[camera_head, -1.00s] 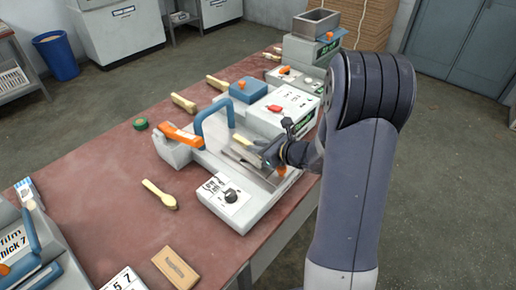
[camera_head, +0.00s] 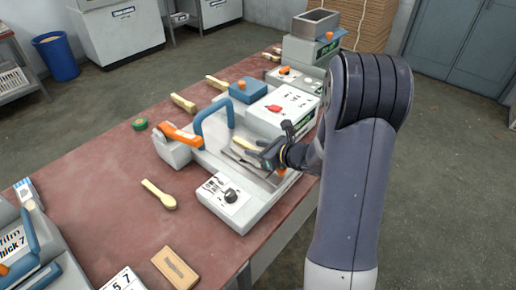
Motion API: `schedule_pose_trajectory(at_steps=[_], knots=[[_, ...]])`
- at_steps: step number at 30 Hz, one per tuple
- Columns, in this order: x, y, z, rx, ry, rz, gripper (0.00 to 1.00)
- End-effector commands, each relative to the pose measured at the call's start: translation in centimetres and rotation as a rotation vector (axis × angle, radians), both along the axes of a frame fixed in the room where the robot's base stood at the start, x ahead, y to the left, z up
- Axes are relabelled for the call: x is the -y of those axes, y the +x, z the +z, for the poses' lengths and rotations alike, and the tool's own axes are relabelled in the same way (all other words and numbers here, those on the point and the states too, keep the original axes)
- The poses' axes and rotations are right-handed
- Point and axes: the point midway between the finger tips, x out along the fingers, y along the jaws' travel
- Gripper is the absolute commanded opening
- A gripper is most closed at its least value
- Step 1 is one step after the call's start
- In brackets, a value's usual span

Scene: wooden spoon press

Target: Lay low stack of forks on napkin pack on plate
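The metal plate (camera_head: 262,178) lies on the bed of a grey machine in front of its blue arched handle. A pale flat piece, perhaps the napkin pack, lies on the plate, partly behind my gripper. A short cream wooden piece (camera_head: 243,143), possibly the forks, shows at the gripper's left, over the plate. My gripper (camera_head: 262,157) is low over the plate, reaching in from the right. Its fingers are small and dark here, so I cannot tell whether they are open, shut or touching the wooden piece.
Cream wooden stacks (camera_head: 183,102) and (camera_head: 217,83) lie behind the machine. A wooden spoon (camera_head: 158,194) and a tan block (camera_head: 175,268) lie on the red table (camera_head: 100,200). The blue handle (camera_head: 213,118) rises close to my gripper. A green roll (camera_head: 139,124) is at the left.

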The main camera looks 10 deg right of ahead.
Motion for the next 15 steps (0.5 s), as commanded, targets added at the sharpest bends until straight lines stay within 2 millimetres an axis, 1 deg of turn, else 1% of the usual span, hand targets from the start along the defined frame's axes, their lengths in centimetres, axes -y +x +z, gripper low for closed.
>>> schedule_pose_trajectory(at_steps=[2, 5, 15], knots=[[0.0, 0.0, 0.4, 0.0, 0.0, 0.0, 0.37], [0.8, -0.9, 0.8, 0.002, -0.001, -0.003, 0.37], [4.8, -6.3, 3.6, 0.004, -0.001, -0.005, 0.37]])
